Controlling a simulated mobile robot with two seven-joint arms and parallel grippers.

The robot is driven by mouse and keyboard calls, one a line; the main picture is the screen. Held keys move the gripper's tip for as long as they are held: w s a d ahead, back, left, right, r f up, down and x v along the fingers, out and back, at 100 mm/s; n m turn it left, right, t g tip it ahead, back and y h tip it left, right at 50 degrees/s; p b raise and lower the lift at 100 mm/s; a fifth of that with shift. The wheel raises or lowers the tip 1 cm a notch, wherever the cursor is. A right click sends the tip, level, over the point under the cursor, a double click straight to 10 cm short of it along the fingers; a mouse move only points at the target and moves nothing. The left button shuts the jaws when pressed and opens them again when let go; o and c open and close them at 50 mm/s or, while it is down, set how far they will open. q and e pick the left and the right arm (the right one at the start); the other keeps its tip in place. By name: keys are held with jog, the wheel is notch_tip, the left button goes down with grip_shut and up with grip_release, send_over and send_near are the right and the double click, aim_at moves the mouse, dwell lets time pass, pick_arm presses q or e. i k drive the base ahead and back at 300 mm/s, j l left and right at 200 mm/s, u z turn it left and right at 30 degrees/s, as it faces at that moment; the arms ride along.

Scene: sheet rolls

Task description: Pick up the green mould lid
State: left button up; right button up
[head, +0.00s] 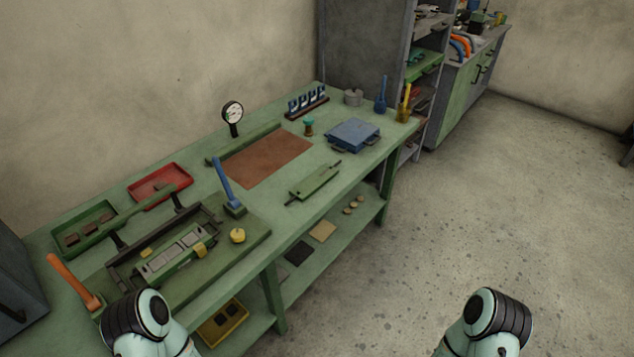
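The green mould lid (315,182) appears to be the flat green plate with a dark handle at each end. It lies near the front edge of the green workbench (285,212), just in front of a brown mat (262,160). Nothing covers it. Only rounded links of my two arms show at the bottom edge, one at left and one at right. Neither gripper is in view, so I cannot see their fingers.
A green press fixture (222,268) with a blue lever stands left of the lid. A blue flat box (353,134) sits to its right. Red (160,186) and green (84,227) trays lie at the back left. A lower shelf (335,222) holds small pieces. Floor at right is clear.

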aim_at(315, 181)
jog(key=i+l+u, duration=0.15)
jog(key=u, duration=0.25)
jog(key=l+u, duration=0.45)
jog(key=i+l+u, duration=0.15)
jog(key=l, duration=0.35)
jog(key=l+u, duration=0.15)
jog(key=l, duration=0.35)
jog(key=i+l, duration=0.1)
jog(key=l, duration=1)
jog(key=i+u, duration=0.05)
jog(key=i, duration=0.05)
